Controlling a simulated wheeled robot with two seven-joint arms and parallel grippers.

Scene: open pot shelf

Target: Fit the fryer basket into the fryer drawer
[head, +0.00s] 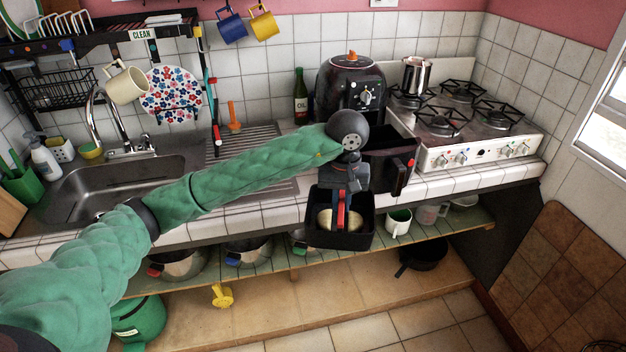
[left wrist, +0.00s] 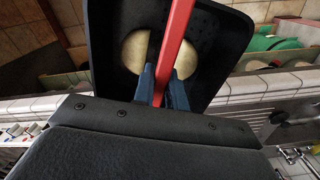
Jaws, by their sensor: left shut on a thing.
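The fryer basket (head: 340,240) is a black, square, open bin with a red handle (head: 341,208). My left gripper (head: 342,192) is shut on that red handle and holds the basket in front of the counter edge, above the lower shelf. In the left wrist view, the fingers (left wrist: 161,82) pinch the handle and the basket (left wrist: 235,60) lies beyond them. A pale round thing (left wrist: 134,52) shows inside the basket, partly behind the handle. The fryer drawer (head: 378,168) is black with a red-trimmed front, pulled out of the fryer (head: 350,90), right of and behind the basket. My arm covers part of it.
A stove (head: 465,125) stands right of the fryer, with a metal pot (head: 415,76) on it. An oil bottle (head: 300,98) stands left of the fryer. The shelf below holds pots and cups (head: 397,222). A sink (head: 110,185) is at left.

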